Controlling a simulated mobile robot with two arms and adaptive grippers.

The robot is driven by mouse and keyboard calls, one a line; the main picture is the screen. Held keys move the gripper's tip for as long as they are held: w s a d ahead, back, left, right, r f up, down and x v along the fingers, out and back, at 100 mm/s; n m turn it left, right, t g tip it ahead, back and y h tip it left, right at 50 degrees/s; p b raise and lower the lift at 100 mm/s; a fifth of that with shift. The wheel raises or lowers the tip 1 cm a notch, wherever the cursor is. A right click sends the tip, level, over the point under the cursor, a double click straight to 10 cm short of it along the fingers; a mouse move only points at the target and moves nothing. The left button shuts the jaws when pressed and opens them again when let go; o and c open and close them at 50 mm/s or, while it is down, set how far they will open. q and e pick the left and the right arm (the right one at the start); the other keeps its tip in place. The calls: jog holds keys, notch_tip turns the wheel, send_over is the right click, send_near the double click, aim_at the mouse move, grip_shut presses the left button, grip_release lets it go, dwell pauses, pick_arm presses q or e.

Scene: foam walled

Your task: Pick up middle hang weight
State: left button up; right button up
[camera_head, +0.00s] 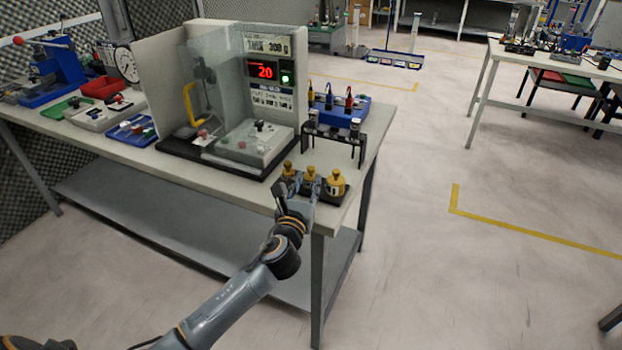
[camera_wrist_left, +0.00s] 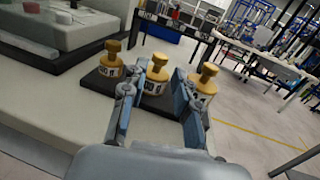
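Three yellow brass hang weights with knobs stand in a row on a dark tray (camera_head: 325,198) at the table's front right corner. The middle hang weight (camera_head: 309,175) shows in the left wrist view (camera_wrist_left: 155,76) straight ahead, between the finger tips. The left weight (camera_wrist_left: 111,62) and the right weight (camera_wrist_left: 205,80) stand on either side; the right one is partly hidden by a finger. My left gripper (camera_wrist_left: 158,100) is open, its two fingers apart and low around the front of the middle weight. Contact cannot be told. My right gripper is not in view.
A black rack (camera_head: 333,136) stands just behind the weights. A scale with clear shield (camera_head: 255,140) and red display is left of them. The table (camera_head: 250,193) ends close at the right and front. Floor to the right is clear.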

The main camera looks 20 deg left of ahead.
aim_at(310, 173)
pick_arm(q)
jog(key=w, duration=0.3)
jog(key=shift+w+a+f, duration=0.2)
jog(key=shift+w+a, duration=0.1)
jog(key=shift+a, duration=0.05)
jog(key=shift+s, duration=0.1)
jog(key=shift+r, duration=0.1)
grip_shut()
